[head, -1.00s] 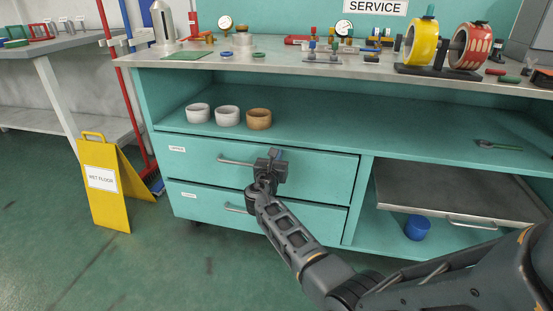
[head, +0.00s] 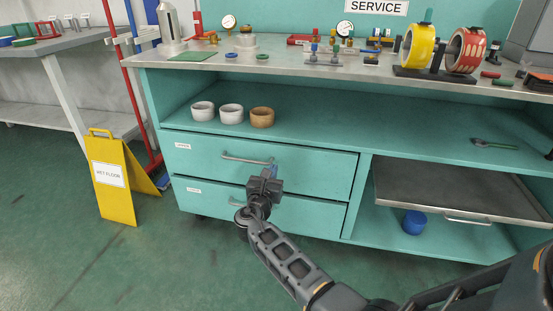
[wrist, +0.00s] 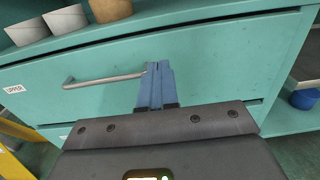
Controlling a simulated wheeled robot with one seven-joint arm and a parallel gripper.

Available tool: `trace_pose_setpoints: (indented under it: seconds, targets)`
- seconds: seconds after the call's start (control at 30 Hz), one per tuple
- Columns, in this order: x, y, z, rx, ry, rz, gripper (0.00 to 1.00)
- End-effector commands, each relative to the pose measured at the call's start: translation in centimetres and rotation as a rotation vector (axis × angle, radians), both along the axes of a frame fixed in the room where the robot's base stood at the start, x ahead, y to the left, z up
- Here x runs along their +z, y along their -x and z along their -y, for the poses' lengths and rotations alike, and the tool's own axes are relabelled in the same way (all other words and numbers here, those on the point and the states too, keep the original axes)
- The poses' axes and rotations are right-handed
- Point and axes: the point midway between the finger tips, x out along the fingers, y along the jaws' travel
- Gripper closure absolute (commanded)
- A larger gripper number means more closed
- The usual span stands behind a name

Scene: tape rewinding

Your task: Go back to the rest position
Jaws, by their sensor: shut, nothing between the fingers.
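My gripper (head: 273,169) is in front of the drawers of the teal workbench (head: 420,161), near the right end of the upper drawer's handle (head: 246,160). In the wrist view its blue fingers (wrist: 156,84) are together with nothing between them. They appear just right of the handle (wrist: 105,80); whether they touch it cannot be told. The upper drawer (head: 315,173) and the lower drawer (head: 310,211) both look shut. My arm hides part of the lower drawer.
A yellow wet floor sign (head: 112,180) stands at left. A grey pull-out tray (head: 450,190) and a blue container (head: 414,222) are at right. Green floor is open in front.

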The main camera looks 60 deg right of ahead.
Motion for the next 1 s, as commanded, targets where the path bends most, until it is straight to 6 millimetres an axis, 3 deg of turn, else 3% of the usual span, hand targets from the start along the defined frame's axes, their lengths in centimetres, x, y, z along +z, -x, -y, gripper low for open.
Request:
trace_pose_setpoints:
  seconds: [0.23,0.63,0.77,1.0]
  targets:
    - [0.1,1.0,-3.0,0.002,0.0,-0.001,1.0]
    - [-0.4,1.5,-3.8,0.007,-0.013,0.007,1.0]
    - [-3.0,3.1,-5.7,0.056,-0.111,0.063,1.0]
    - [-10.0,9.8,-13.3,0.192,-0.523,0.318,1.0]
